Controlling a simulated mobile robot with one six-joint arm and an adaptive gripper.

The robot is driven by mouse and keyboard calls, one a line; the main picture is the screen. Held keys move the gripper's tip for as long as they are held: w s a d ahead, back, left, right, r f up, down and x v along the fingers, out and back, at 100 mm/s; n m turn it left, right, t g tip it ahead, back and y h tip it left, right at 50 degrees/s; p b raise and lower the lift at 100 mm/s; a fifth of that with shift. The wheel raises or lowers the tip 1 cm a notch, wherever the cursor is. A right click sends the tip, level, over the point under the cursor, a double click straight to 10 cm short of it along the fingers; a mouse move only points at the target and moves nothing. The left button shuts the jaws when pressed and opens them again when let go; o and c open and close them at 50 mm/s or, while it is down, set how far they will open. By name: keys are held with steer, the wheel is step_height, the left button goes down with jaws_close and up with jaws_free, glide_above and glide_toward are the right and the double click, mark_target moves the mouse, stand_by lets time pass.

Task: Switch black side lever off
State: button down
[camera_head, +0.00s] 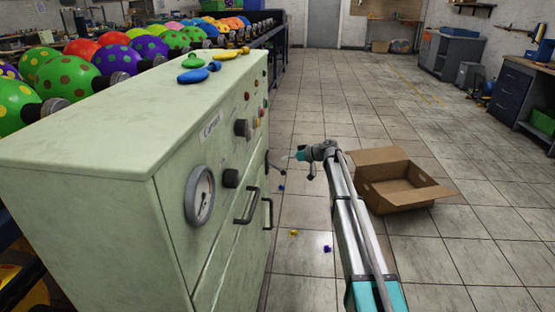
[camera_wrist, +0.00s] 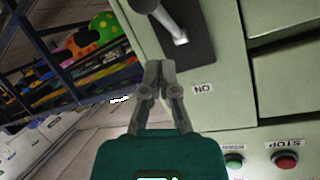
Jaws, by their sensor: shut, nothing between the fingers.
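The black side lever (camera_wrist: 168,22) shows at the top of the wrist view, a dark knob and metal shaft on a black plate (camera_wrist: 201,50) on the cabinet side. It is cut off by the upper edge. An upside-down ON label (camera_wrist: 203,89) sits beside the plate. My gripper (camera_wrist: 157,66) is shut and empty, its tips just below the lever and apart from it in the picture; depth is unclear. In the head view my gripper (camera_head: 287,157) is small, near a dark lever-like part (camera_head: 275,169) at the cabinet's far side.
The pale green cabinet (camera_head: 95,140) fills the left, with a gauge (camera_head: 200,195), knobs and black handles (camera_head: 246,206). A green button (camera_wrist: 234,160) and red STOP button (camera_wrist: 285,160) lie near my gripper. An open cardboard box (camera_head: 395,180) stands on the floor at right.

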steer(key=shift+d, duration=0.1)
steer(key=s+d, duration=0.2)
steer(key=d, duration=0.7)
steer(key=shift+d+r, duration=0.2)
steer(key=shift+d, duration=0.1)
stand_by(0.4)
steer(key=s+d+f+m+g+h+p, duration=0.1)
steer(key=s+d+f+m+h, duration=0.3)
steer(key=s, duration=1.1)
steer(key=s+d+f+m+g+h, duration=0.1)
steer(key=s+d+f+m+h, duration=0.3)
steer(key=s, duration=1.1)
steer(key=s+d+f+m+g+h+p, duration=0.1)
steer(key=s+d+f+m+h, duration=0.3)
steer(key=s, duration=1.1)
step_height(320, 180, up, 39)
steer(key=d+n+h+p, duration=0.1)
steer(key=p, duration=3.6)
steer(key=shift+s+d+p, duration=0.15)
steer(key=shift+d+p, duration=0.15)
steer(key=shift+p, duration=0.1)
